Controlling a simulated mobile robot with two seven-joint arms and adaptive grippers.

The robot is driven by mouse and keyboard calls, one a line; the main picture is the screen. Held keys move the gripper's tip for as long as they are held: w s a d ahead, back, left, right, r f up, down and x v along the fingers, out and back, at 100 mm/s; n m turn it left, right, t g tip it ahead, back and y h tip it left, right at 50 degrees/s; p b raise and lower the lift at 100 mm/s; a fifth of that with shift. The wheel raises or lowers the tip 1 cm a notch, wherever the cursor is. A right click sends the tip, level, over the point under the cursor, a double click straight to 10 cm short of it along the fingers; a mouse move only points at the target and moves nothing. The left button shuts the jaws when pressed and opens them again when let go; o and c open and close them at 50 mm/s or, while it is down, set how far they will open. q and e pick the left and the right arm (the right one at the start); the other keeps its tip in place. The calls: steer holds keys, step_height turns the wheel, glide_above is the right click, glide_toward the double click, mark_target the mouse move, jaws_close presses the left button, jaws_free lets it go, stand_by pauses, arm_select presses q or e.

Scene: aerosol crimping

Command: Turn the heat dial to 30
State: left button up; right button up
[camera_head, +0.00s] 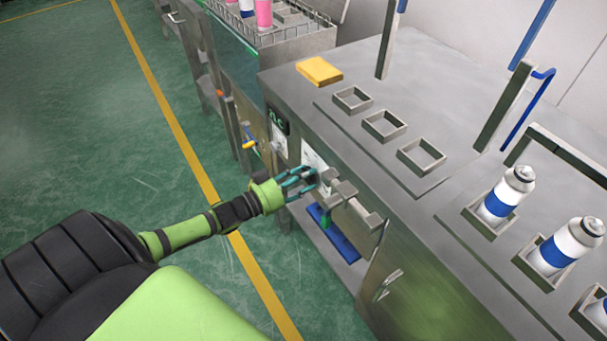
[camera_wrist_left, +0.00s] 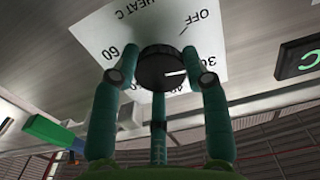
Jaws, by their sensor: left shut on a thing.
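The heat dial (camera_wrist_left: 160,68) is a round black knob with a white pointer line. It sits on a white label plate (camera_wrist_left: 120,30) marked HEAT C, OFF and 60, with a 30 partly covered by a finger. The pointer line points right in the wrist view, toward the partly covered 30. My left gripper (camera_wrist_left: 160,75) is shut on the dial, with its teal fingers around the rim. In the head view my left gripper (camera_head: 300,181) reaches the white plate (camera_head: 311,156) on the machine front, and its fingers hide the dial. My right gripper is out of view.
A black display (camera_head: 278,122) with green characters is beside the plate. Metal brackets (camera_head: 345,190) stick out to the right of the gripper. White-and-blue cans (camera_head: 567,245) stand in holders on the bench top. A yellow block (camera_head: 319,71) lies at its back left. The green floor is clear.

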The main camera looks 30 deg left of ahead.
arm_select(q)
steer(key=m, duration=0.4)
steer(key=shift+p, duration=0.35)
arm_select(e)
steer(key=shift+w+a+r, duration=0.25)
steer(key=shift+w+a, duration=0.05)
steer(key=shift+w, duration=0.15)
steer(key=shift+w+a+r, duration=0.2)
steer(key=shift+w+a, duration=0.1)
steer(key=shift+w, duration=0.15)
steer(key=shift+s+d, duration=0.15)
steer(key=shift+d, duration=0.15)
arm_select(q)
steer(key=o, duration=1.1)
steer(key=shift+o, duration=0.2)
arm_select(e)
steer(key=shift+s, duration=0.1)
